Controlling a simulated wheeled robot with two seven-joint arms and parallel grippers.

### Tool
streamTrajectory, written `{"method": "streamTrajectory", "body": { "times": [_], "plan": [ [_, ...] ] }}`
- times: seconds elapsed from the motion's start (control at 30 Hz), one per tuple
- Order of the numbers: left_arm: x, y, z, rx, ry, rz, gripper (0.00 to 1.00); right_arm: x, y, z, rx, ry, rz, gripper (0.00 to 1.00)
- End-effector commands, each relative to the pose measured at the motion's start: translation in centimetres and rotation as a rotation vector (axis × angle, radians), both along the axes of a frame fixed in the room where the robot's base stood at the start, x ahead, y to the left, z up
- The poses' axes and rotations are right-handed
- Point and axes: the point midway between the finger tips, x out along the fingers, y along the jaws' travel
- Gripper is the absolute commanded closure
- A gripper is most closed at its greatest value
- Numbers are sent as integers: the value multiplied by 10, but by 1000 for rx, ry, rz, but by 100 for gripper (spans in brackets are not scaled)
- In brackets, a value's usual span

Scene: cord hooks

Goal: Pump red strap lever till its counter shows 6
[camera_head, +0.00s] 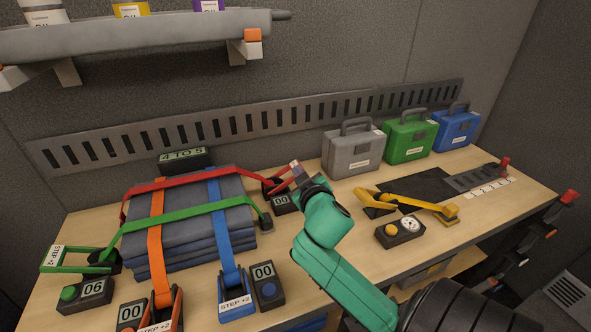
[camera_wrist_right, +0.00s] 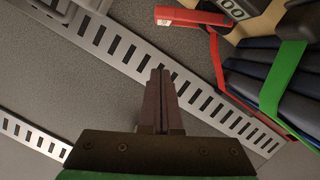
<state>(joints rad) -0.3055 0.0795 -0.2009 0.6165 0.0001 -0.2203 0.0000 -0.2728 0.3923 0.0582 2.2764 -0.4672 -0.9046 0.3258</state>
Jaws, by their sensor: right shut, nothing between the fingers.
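The red strap (camera_head: 185,180) runs over the stack of dark blue folded cloths. Its red lever (camera_head: 283,184) is at the right end of the strap, and shows at the top of the right wrist view (camera_wrist_right: 195,17). The counter (camera_head: 283,203) beside the lever appears to read 00; it is also in the wrist view (camera_wrist_right: 238,8). My right gripper (camera_head: 296,168) is shut and empty, close to the red lever in the head view. In the wrist view its fingertips (camera_wrist_right: 160,75) are apart from the lever. My left gripper is not in view.
Green, orange and blue straps (camera_head: 228,220) cross the stack; the green counter (camera_head: 85,294) reads 06, the orange and blue ones 00. A small display (camera_head: 185,160) stands behind. Grey, green and blue cases (camera_head: 352,150) and a yellow lever tool (camera_head: 415,203) are at the right.

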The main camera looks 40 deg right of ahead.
Motion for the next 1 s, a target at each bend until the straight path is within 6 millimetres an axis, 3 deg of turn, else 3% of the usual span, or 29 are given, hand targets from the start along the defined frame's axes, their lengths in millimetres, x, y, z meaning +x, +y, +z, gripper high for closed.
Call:
{"method": "streamTrajectory", "body": {
  "times": [0.27,0.67,0.8,1.0],
  "plan": [
    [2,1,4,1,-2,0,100,15,-7,-2,-1,2,0,100],
    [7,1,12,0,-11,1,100,90,-44,-20,-1,1,-1,100],
    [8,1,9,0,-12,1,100,84,-55,-47,1,6,-2,100],
    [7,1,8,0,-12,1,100,82,-60,-58,1,2,0,100]
  ]
}}
